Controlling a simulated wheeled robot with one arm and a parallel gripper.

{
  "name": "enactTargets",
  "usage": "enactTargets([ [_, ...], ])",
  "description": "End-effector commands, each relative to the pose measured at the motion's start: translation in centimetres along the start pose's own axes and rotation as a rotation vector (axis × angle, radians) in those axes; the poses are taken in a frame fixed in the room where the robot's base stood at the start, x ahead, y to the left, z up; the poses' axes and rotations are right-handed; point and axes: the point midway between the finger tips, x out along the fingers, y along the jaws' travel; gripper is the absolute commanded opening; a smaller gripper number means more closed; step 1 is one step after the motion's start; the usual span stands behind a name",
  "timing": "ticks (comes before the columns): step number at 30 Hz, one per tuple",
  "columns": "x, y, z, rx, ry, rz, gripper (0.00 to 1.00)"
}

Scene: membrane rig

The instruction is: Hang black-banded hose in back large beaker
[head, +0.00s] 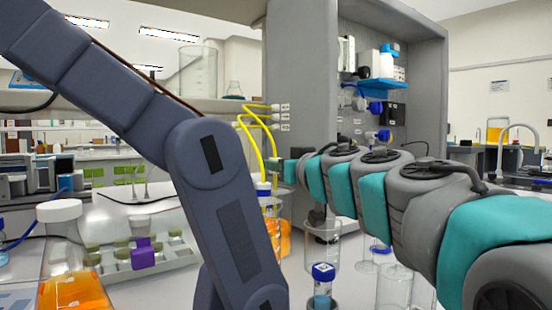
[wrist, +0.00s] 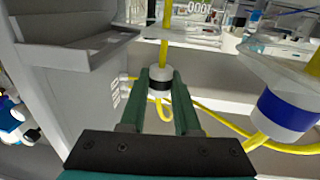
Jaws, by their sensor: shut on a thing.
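In the wrist view, my gripper (wrist: 160,88) is shut on the black-banded hose (wrist: 160,78), a white collar with a black band and yellow tubing on both sides. In the head view, my gripper (head: 284,172) is beside the yellow hoses, and the held collar is not clear there. A blue-banded hose (wrist: 286,112) is to the right in the wrist view; its collar (head: 263,188) shows in the head view above a tall beaker with orange liquid (head: 271,210). An empty-looking glass beaker (head: 322,240) stands right of that, below my arm. I cannot tell which is the back large beaker.
Yellow tubes run from ports on the grey cabinet (head: 288,60). A blue-capped vial (head: 322,285) and another glass beaker (head: 394,288) stand nearer. A bottle of orange liquid (head: 72,290) and a rack (head: 150,255) are at left. My arm covers part of the bench.

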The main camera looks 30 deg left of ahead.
Motion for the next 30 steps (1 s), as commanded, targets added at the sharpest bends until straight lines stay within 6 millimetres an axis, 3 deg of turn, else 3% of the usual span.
enactTargets([
  [18,0.0,-0.1,2.6,0.002,-0.001,-0.002,0.00],
  [30,0.0,-0.1,3.0,0.000,-0.002,-0.001,0.00],
])
